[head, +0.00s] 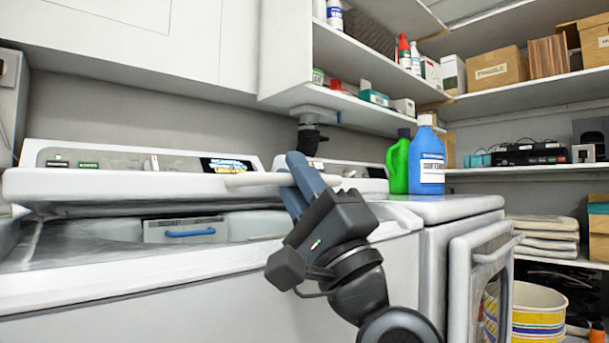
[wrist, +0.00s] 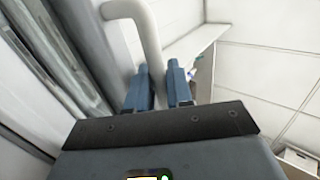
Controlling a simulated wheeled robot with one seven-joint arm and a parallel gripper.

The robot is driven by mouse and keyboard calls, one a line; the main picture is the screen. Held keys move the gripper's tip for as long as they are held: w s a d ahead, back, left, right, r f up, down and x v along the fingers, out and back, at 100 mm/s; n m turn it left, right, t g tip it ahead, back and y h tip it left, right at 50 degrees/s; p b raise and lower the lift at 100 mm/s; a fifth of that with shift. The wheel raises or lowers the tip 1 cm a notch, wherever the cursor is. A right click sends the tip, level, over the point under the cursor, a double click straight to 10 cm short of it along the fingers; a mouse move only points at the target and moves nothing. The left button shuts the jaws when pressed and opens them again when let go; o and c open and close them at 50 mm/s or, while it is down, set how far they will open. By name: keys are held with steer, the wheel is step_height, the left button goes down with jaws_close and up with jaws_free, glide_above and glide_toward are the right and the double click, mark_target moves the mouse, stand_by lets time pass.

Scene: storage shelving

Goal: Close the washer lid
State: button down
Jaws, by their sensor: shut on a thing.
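The white washer (head: 120,295) stands at the left, its top opening partly visible with a blue-handled part inside. Its white lid (head: 110,188) shows nearly edge-on above the opening, in front of the control panel, with a gap below its front edge. A rounded white handle bar (head: 255,180) extends from the lid. My gripper (head: 294,162) reaches up from the lower right, its blue fingers at the bar's right end. In the wrist view, the curved bar (wrist: 150,40) runs down between the two fingers of my gripper (wrist: 158,72), which is shut on it.
A second white machine with a front door handle (head: 495,250) stands at the right. A green bottle (head: 398,165) and a blue bottle (head: 427,160) stand on its top. Shelves (head: 385,105) with boxes hang above. A striped basket (head: 537,318) is at the lower right.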

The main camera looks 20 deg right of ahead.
steer(key=c, duration=1.2)
jaws_free()
steer(key=shift+o, duration=0.5)
steer(key=b+v, duration=0.1)
steer(key=v, duration=0.6)
steer(key=shift+s+d+f, duration=0.2)
steer(key=shift+s, duration=0.1)
steer(key=shift+c, duration=0.6)
steer(key=shift+w+a+f, duration=0.1)
steer(key=shift+f, duration=0.05)
